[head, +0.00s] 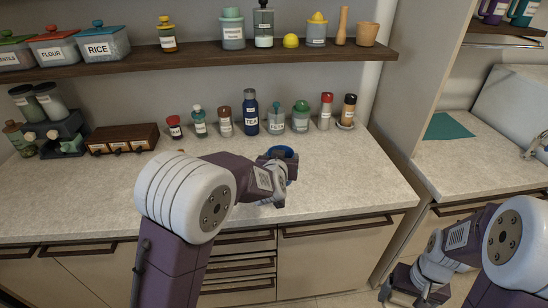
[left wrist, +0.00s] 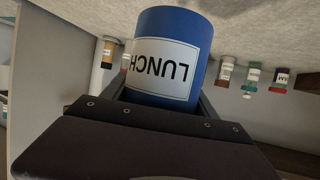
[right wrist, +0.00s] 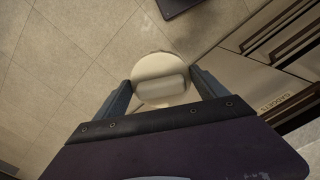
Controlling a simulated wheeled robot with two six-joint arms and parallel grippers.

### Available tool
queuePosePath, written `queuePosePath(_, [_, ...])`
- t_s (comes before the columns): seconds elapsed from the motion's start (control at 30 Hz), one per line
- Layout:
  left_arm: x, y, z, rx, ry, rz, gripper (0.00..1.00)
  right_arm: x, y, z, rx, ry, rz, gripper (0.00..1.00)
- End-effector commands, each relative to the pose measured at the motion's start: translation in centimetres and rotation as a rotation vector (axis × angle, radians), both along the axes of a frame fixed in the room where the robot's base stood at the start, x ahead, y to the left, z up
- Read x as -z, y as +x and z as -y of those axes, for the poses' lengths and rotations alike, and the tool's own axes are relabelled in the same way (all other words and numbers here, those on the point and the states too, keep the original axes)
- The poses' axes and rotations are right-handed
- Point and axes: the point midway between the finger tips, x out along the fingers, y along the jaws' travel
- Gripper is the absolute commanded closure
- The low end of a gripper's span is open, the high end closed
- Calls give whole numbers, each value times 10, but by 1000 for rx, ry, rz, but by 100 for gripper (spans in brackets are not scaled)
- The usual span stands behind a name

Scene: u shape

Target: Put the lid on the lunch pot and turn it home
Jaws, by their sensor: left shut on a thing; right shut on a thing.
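The blue lunch pot (left wrist: 165,25) with a white LUNCH label sits between the fingers of my left gripper (left wrist: 164,92), which is shut on it. The label reads upside down in the left wrist view. In the head view the pot (head: 283,153) is at the counter's middle, partly hidden by my left arm, with its dark blue rim showing. My right gripper (right wrist: 160,90) is shut on a round cream lid (right wrist: 160,66), holding it by a raised bar over the floor. In the head view the right gripper (head: 405,295) is low right, beyond the counter's front; the lid is not clear there.
Several jars and bottles, with a blue TEA bottle (head: 250,112), line the counter's back. A wooden drawer box (head: 122,139) stands at left. A shelf (head: 200,52) with containers hangs above. The counter (head: 345,195) is bare right of the pot. Drawers (right wrist: 265,40) are right of the lid.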

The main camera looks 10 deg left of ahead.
Motion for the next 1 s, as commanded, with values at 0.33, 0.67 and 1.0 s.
queuePosePath(0.33, [-12, -3, 15, 1, -1, 5, 100, -7, 0, 0, 0, 0, 0, 56])
queuePosePath(0.67, [-13, -4, 18, 0, -1, 5, 100, -8, 0, 0, 0, 0, 0, 56])
queuePosePath(1.0, [-13, -4, 18, 0, -1, 5, 64, -8, 0, 0, 0, 0, 0, 56])
